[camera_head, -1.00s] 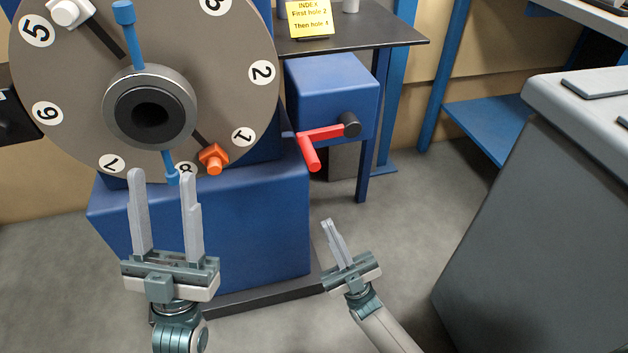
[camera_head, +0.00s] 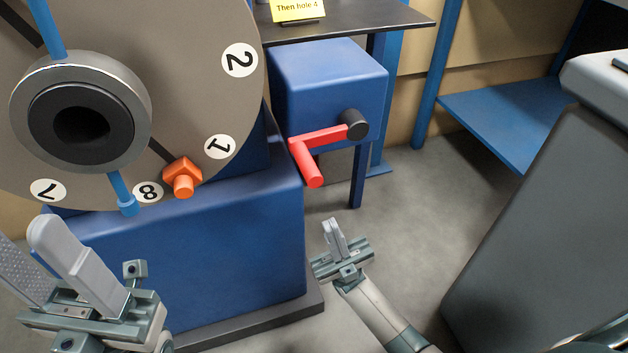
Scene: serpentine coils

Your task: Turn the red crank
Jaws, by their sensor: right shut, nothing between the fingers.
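The red crank (camera_head: 318,138) is on the front of a blue box (camera_head: 328,82). Its red arm runs left from a black hub (camera_head: 354,124), and its red handle (camera_head: 307,165) sticks out at the left end, pointing down and toward me. My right gripper (camera_head: 333,226) is shut and empty, below and slightly right of the handle, apart from it. My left gripper (camera_head: 28,238) is open and empty at the lower left, in front of the blue base; its left finger is partly cut off by the picture edge.
A large numbered grey dial (camera_head: 205,75) with an orange knob (camera_head: 183,176) and a blue pointer (camera_head: 120,190) stands left of the crank. Below it is a blue base (camera_head: 220,250). A grey cabinet (camera_head: 530,220) stands at right. Open floor (camera_head: 420,220) lies between.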

